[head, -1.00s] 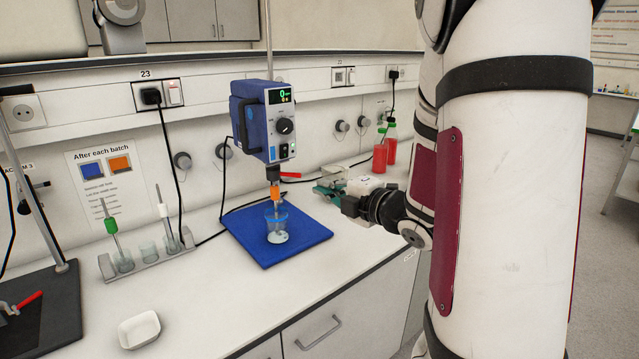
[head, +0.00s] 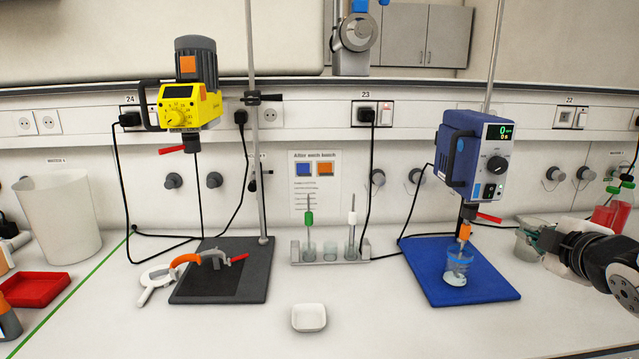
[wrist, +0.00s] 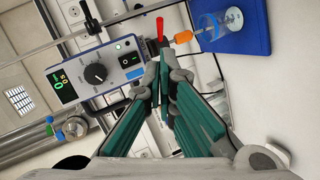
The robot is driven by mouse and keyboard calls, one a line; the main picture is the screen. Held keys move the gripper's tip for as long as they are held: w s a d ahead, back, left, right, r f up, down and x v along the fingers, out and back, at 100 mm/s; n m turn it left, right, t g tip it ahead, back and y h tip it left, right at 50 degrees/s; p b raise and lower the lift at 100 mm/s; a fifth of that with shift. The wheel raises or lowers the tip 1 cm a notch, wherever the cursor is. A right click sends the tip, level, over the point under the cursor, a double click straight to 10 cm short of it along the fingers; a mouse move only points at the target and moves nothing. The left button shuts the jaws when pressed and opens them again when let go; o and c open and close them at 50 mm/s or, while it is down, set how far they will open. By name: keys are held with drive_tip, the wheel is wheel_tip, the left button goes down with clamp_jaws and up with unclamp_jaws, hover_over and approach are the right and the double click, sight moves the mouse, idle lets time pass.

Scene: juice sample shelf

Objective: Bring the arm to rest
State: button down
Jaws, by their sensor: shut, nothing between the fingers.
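My gripper (head: 536,238) is at the right of the head view, to the right of the blue stirrer (head: 470,155) and above the counter. In the wrist view its green-padded fingers (wrist: 162,72) are shut with nothing between them. The blue stirrer, its display lit, also shows there (wrist: 95,75), apart from the fingertips in the head view. A clear beaker (head: 459,264) stands on the blue mat (head: 495,290) under the stirrer's orange-collared shaft.
A yellow stirrer (head: 180,105) hangs over a dark base plate (head: 240,285) with clamps. A rack (head: 330,262), a white dish (head: 309,317), a red tray (head: 32,290) and a white bin (head: 60,210) stand on the counter. Red bottles (head: 612,212) are behind my arm.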

drive_tip(key=s+a+m+g+y, duration=0.2)
drive_tip(key=s+a+m+g, duration=0.7)
drive_tip(key=s+a, duration=1.1)
drive_tip(key=s+f+m, duration=0.1)
drive_tip(key=s+m, duration=0.2)
drive_tip(key=shift+m+y, duration=0.3)
drive_tip(key=shift+y, duration=0.1)
drive_tip(key=c, duration=2.4)
unclamp_jaws()
drive_tip(key=shift+s, duration=0.1)
